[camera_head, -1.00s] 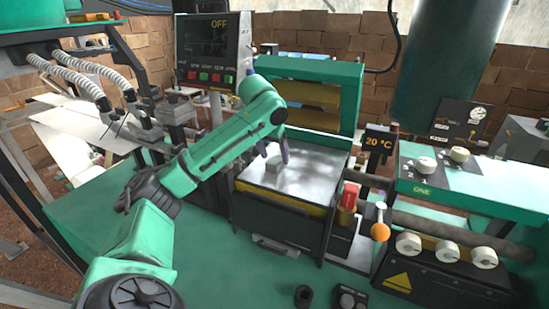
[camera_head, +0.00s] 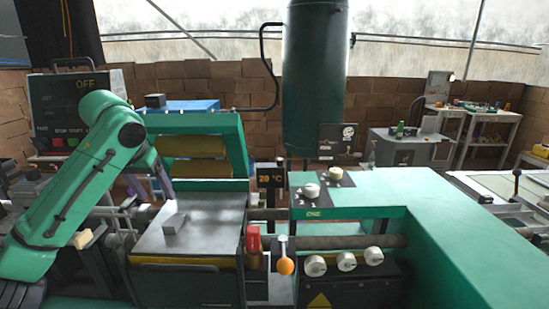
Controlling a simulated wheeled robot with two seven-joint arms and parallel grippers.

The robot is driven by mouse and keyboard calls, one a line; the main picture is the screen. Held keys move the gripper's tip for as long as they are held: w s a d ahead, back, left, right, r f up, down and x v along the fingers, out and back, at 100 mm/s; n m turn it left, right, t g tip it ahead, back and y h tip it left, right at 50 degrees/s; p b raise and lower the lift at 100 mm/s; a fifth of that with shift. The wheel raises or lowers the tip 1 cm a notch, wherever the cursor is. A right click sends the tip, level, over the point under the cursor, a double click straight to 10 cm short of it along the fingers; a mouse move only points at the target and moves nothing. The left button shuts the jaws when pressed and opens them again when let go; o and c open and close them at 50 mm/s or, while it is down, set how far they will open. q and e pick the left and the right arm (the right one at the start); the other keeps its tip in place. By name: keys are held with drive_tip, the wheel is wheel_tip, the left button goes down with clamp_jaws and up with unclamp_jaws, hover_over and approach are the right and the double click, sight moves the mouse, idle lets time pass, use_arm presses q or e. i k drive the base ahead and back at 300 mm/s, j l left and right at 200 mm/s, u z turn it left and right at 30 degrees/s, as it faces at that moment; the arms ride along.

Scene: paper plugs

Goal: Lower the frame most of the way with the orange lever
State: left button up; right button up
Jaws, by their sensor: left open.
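The orange lever (camera_head: 285,266) has an orange ball on a pale shaft and stands at the front of the machine, right of the red switch. The frame (camera_head: 198,123) is green with yellow rollers or bars inside it and stands raised behind the flat metal plate (camera_head: 188,228). My left gripper (camera_head: 160,187) has purple fingers and is above the back left of the plate, partly hidden behind my green left arm. It is open, with nothing seen in it, and is apart from the lever. My right gripper is not in view.
A small grey block (camera_head: 174,223) lies on the plate. A red switch (camera_head: 253,243) stands just left of the lever. White knobs (camera_head: 345,261) sit to its right. A display (camera_head: 271,177) reads 20 °C, and a screen (camera_head: 68,108) reads OFF.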

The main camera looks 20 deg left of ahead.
sight(285, 266)
drive_tip(key=k+l, duration=0.25)
drive_tip(key=k, duration=0.25)
drive_tip(key=k+l, duration=0.2)
drive_tip(key=k, duration=0.25)
drive_tip(key=k+l, duration=0.25)
drive_tip(key=k, duration=0.25)
